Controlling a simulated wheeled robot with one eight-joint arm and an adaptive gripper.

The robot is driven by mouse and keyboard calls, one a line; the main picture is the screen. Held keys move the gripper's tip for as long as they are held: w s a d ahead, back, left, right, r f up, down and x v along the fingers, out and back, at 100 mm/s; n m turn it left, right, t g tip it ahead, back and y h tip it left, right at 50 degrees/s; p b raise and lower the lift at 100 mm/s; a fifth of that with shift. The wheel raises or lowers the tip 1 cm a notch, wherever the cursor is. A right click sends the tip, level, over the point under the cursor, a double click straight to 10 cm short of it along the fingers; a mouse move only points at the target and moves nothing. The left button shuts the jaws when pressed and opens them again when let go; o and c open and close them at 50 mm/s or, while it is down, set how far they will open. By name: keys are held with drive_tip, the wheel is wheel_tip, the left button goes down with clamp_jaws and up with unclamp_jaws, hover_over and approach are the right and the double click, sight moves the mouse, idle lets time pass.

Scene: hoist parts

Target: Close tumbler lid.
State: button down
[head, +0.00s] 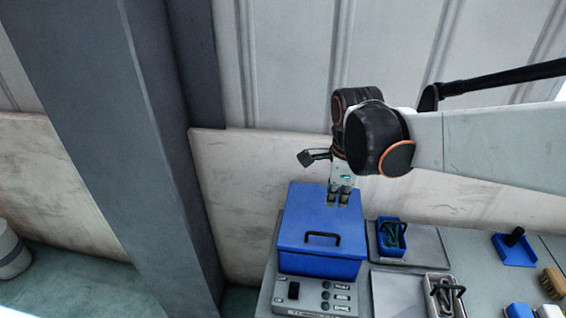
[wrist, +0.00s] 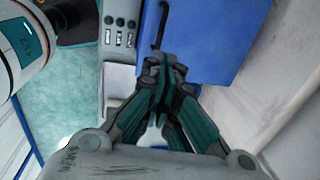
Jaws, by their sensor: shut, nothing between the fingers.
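The tumbler is a blue box (head: 318,267) on a grey base with a control panel. Its blue lid (head: 315,215) lies over the box top, with a black handle (head: 322,238) near the front edge. Whether a small gap remains under the lid is not clear. My gripper (head: 338,197) is shut and empty, pointing down over the rear right part of the lid. In the wrist view, my gripper's fingertips (wrist: 165,68) are together beside the blue lid (wrist: 215,40), near the black handle (wrist: 159,27). Contact with the lid cannot be told.
The control panel (head: 316,298) faces front. Right of the tumbler are a tray with a small blue bin (head: 391,235) and a grey bin (head: 444,297) with a black handle. A blue dustpan-like item (head: 515,249) and a brush (head: 553,283) lie farther right. A grey column (head: 125,130) stands left.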

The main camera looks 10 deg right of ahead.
sight(328, 236)
drive_tip(key=f+b, duration=0.1)
drive_tip(key=f, duration=0.3)
drive_tip(key=w+f+b, duration=0.1)
drive_tip(key=f, duration=0.4)
drive_tip(key=w+f+b, duration=0.1)
drive_tip(key=f, duration=0.3)
drive_tip(key=shift+d+f, duration=0.2)
drive_tip(key=shift+f, duration=0.05)
drive_tip(key=shift+f, duration=0.15)
drive_tip(key=shift+s+a+f+b, duration=0.1)
drive_tip(key=shift+s+f+b, duration=0.1)
drive_tip(key=shift+f+b, duration=0.35)
drive_tip(key=shift+s+a+f+b, duration=0.1)
drive_tip(key=shift+s+f+b, duration=0.1)
drive_tip(key=shift+f+b, duration=0.3)
drive_tip(key=shift+s+r, duration=0.1)
drive_tip(key=shift+s, duration=0.05)
